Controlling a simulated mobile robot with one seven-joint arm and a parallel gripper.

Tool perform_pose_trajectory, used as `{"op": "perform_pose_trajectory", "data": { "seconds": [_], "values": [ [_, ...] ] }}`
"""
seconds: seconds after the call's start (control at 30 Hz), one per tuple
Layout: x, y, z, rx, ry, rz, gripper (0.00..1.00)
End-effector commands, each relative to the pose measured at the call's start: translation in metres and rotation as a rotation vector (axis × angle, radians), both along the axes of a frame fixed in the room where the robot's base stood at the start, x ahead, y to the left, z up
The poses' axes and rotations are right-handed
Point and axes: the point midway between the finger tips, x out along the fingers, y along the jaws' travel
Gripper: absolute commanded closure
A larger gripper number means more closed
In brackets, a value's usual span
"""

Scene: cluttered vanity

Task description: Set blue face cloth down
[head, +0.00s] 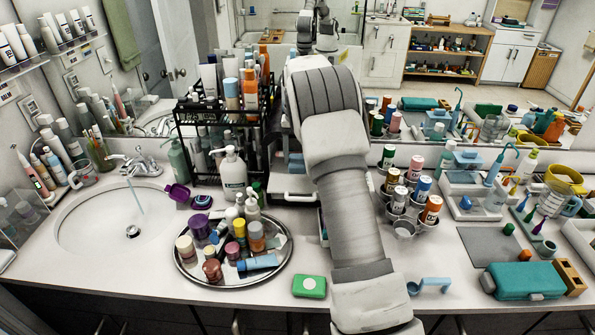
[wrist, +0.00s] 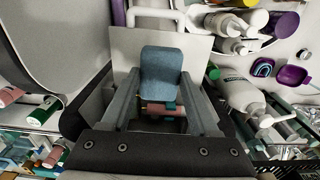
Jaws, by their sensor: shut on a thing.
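The blue face cloth (wrist: 161,68) shows in the wrist view as a grey-blue rounded block between my fingertips. My gripper (wrist: 161,85) is shut on it. Behind the cloth in that view is a flat white surface (wrist: 201,45) with a white handle-like bar at its edge. I cannot tell whether the cloth touches this surface. In the head view my arm reaches towards the back of the counter beside a white drawer-like stand (head: 288,184).
A black rack (head: 215,130) of bottles stands left of my arm. A round mirrored tray (head: 206,283) with several small bottles is in front of it. A can holder (head: 403,227) stands close on the right. A green soap box (head: 309,286) lies near the front edge.

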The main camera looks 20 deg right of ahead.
Motion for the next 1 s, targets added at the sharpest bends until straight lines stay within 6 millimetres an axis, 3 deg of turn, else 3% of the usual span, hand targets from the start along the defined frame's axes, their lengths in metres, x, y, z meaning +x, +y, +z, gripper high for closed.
{"op": "perform_pose_trajectory", "data": {
  "seconds": [0.23,0.47,0.83,0.87,1.0],
  "values": [
    [0.0,0.0,-0.018,0.0,0.001,0.001,0.84],
    [0.0,0.0,-0.051,-0.001,0.001,0.002,0.84],
    [0.0,0.0,-0.057,0.0,-0.001,0.001,0.84],
    [0.0,0.0,-0.056,0.0,-0.001,0.001,0.34],
    [0.0,0.0,-0.055,0.0,-0.001,0.001,0.09]
  ]
}}
